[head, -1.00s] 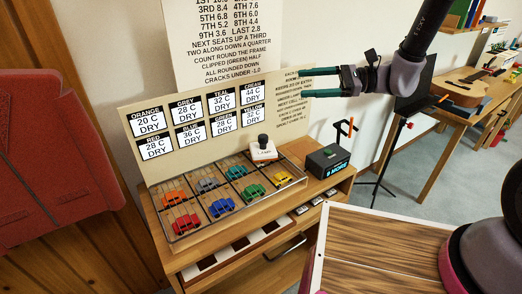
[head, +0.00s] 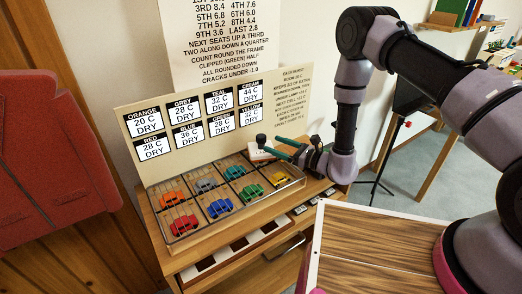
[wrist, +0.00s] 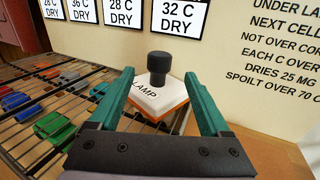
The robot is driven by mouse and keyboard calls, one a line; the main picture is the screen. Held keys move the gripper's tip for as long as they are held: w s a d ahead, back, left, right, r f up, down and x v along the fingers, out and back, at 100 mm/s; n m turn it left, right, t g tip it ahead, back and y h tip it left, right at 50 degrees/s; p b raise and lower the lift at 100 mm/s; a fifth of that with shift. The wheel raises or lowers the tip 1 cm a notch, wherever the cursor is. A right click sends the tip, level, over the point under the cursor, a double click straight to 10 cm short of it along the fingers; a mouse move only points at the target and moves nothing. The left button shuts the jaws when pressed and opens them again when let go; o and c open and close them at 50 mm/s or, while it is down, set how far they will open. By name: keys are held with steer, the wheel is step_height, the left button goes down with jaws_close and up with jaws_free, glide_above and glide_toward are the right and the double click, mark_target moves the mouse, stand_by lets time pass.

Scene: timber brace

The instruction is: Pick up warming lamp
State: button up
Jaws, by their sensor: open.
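The warming lamp (head: 257,154) is a white block with an orange lower edge and a black knob on top. It stands upright at the back right of the wire-covered tray. The wrist view shows the lamp (wrist: 150,97) with the word LAMP on its top. My gripper (head: 279,150) is open, with its green fingers pointing at the lamp from the right. In the wrist view my gripper (wrist: 159,76) has one finger on each side of the lamp. I cannot tell whether either finger touches it.
The tray (head: 172,241) holds several coloured clips under wires on a wooden cabinet. A panel of temperature cards (head: 190,115) stands close behind it. A wooden board (head: 375,245) lies at front right.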

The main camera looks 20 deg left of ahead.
mark_target(261, 140)
steer(key=x, duration=0.6)
steer(key=shift+a+f, duration=0.25)
steer(key=shift+a, duration=0.05)
steer(key=shift+c, duration=0.3)
jaws_close()
